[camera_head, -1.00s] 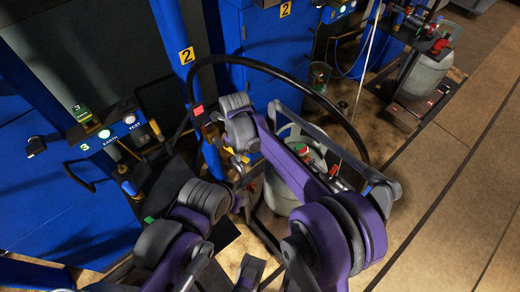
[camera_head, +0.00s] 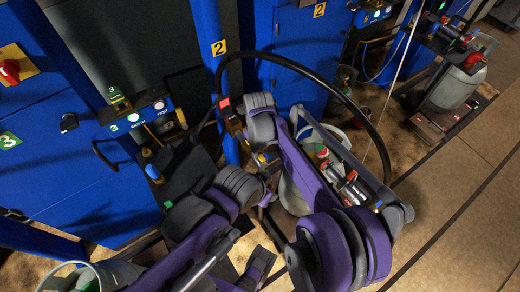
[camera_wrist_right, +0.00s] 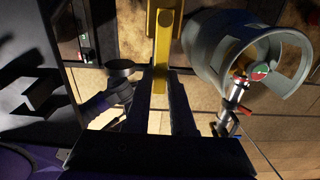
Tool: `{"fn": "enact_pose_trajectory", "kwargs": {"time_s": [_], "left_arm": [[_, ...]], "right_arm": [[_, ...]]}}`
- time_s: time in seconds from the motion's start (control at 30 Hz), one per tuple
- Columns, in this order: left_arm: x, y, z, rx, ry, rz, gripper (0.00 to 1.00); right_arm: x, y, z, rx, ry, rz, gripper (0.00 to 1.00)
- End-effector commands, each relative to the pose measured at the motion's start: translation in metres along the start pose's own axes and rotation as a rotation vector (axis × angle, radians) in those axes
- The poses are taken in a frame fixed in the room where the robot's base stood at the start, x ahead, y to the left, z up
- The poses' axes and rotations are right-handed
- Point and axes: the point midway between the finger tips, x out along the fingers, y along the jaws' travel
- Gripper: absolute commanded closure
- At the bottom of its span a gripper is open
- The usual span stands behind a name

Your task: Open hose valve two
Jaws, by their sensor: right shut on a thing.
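A blue post (camera_head: 212,30) carries a yellow label 2 (camera_head: 219,47), with a black hose curving away from it to the right. Low beside the post is a small yellow valve handle (camera_head: 262,159), mostly hidden by my right arm. In the right wrist view the yellow handle (camera_wrist_right: 163,50) stands between the fingers of my right gripper (camera_wrist_right: 161,100), which is shut on it. My left arm (camera_head: 200,220) reaches in from the lower left; its fingertips cannot be made out.
A grey gas cylinder (camera_wrist_right: 232,60) with a red and green valve stands close to the right of my gripper. Blue cabinets (camera_head: 60,170) line the left, with a station marked 3 (camera_head: 135,118). Another cylinder (camera_head: 450,88) stands at the far right.

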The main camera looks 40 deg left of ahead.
Motion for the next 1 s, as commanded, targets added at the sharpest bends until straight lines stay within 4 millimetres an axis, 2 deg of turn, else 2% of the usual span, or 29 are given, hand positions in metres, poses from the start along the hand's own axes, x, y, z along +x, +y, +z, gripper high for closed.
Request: {"fn": "enact_pose_trajectory", "kwargs": {"time_s": [0.07, 0.1, 0.23, 0.53, 0.63, 0.77, 1.0], "left_arm": [[0.0, 0.0, 0.0, 0.0, 0.0, 0.0, 0.5], [0.0, 0.0, 0.0, 0.0, 0.0, 0.0, 0.5], [0.0, 0.0, 0.0, 0.0, 0.0, 0.0, 0.5], [0.0, 0.0, 0.0, 0.0, 0.0, 0.0, 0.5], [-0.001, 0.0, 0.0, 0.0, 0.0, 0.0, 0.5], [-0.003, 0.0, -0.002, 0.0, 0.001, 0.0, 0.5], [-0.007, 0.0, -0.004, 0.0, 0.003, 0.0, 0.5]], "right_arm": [[0.0, 0.001, 0.0, 0.0, 0.0, 0.002, 1.0], [0.0, 0.001, 0.0, 0.0, 0.0, 0.003, 0.73], [0.0, 0.001, 0.0, 0.0, 0.0, 0.002, 0.49], [-0.001, 0.0, 0.0, -0.001, 0.0, 0.001, 0.47], [-0.007, 0.0, 0.0, -0.001, 0.0, 0.001, 0.47], [-0.027, 0.001, 0.0, -0.001, 0.0, 0.001, 0.47], [-0.076, 0.0, 0.0, -0.001, 0.0, 0.001, 0.47]]}}
